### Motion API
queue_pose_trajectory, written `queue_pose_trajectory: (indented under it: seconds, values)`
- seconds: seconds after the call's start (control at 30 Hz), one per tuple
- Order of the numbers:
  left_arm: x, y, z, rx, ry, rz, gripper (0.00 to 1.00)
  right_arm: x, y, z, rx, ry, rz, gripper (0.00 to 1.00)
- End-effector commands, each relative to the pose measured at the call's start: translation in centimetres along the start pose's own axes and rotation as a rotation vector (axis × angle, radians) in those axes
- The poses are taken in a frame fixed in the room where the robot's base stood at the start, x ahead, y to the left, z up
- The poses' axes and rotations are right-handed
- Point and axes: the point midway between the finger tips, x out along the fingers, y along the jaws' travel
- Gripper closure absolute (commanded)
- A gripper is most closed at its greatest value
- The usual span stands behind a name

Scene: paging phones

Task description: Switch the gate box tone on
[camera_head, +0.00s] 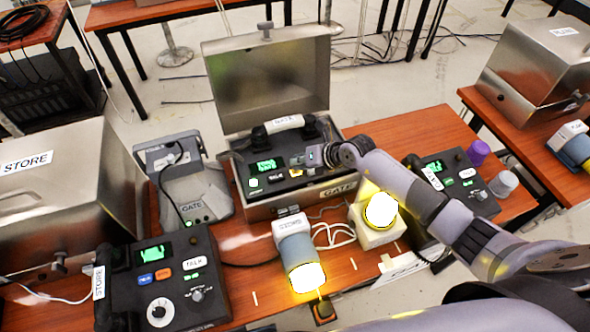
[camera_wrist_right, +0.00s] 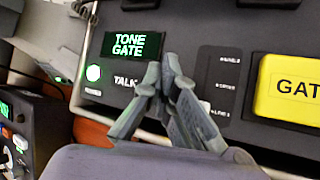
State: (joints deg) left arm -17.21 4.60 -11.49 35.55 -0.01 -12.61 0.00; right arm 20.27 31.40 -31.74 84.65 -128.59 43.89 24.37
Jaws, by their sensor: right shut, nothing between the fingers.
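The gate box (camera_head: 285,207) is an open metal case in the middle of the table, its lid (camera_head: 268,75) raised. Its dark panel carries a white-labelled handset (camera_head: 284,124) and a green display (camera_head: 265,166). In the right wrist view the display (camera_wrist_right: 132,45) reads "TONE GATE". Contact cannot be told. My left gripper is out of view.
A store phone (camera_head: 200,305) is front left, beside a closed STORE case (camera_head: 60,205). Lit lamps (camera_head: 307,277) (camera_head: 381,211) stand before the gate box. A grey GATE unit (camera_head: 193,190) stands left.

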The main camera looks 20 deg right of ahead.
Motion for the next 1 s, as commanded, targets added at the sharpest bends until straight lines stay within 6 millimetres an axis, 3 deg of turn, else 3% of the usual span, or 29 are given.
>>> queue_pose_trajectory:
  seconds: [0.6, 1.0]
  values:
    - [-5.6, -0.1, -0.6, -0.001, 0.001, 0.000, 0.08, -4.2, 3.0, 3.1, 0.000, -0.001, 0.000, 1.00]
    - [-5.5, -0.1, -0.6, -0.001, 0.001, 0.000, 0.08, -4.1, 3.1, 3.0, 0.002, -0.002, 0.005, 1.00]
